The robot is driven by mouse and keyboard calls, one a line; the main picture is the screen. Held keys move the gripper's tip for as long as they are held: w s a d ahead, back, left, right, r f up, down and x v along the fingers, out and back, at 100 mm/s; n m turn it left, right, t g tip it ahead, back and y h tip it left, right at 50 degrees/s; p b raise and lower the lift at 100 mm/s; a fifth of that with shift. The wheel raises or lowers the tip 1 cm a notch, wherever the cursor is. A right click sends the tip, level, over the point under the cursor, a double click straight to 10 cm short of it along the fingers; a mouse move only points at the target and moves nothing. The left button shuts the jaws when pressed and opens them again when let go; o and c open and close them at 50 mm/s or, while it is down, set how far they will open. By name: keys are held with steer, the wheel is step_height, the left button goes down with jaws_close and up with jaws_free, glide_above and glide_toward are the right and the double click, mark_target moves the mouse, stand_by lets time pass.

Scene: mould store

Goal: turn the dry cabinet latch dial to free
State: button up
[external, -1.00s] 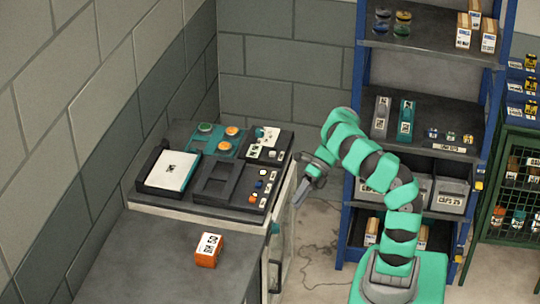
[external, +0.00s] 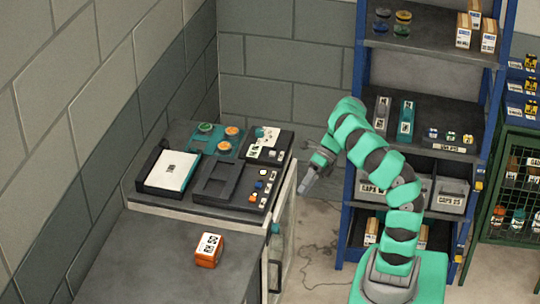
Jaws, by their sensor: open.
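The dry cabinet (external: 292,215) stands under the far end of the bench, with a pale frame and a glass door facing right. A small teal part (external: 275,229) at the near edge of its door looks like the latch dial; it is too small to read its setting. My gripper (external: 304,189) is to the right of the cabinet front and above this part, apart from both. Its fingers point down and left. It is open, with nothing seen between the fingers, though they overlap from this side.
An orange box (external: 208,250) stands on the grey bench (external: 150,262). A black tray with a white pad (external: 170,170) and a control panel (external: 262,190) sit on the cabinet top. A blue shelf rack (external: 350,215) stands behind my arm. Floor before the door is clear except cables.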

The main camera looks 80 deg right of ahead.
steer(key=a+r+n+h+b, duration=0.1)
steer(key=a+r+h+b, duration=0.3)
steer(key=a+h, duration=0.15)
steer(key=a+b+x, duration=0.1)
steer(key=b+x, duration=0.2)
steer(key=x, duration=1)
steer(key=shift+a, duration=0.2)
steer(key=shift+y, duration=0.25)
steer(key=c, duration=1)
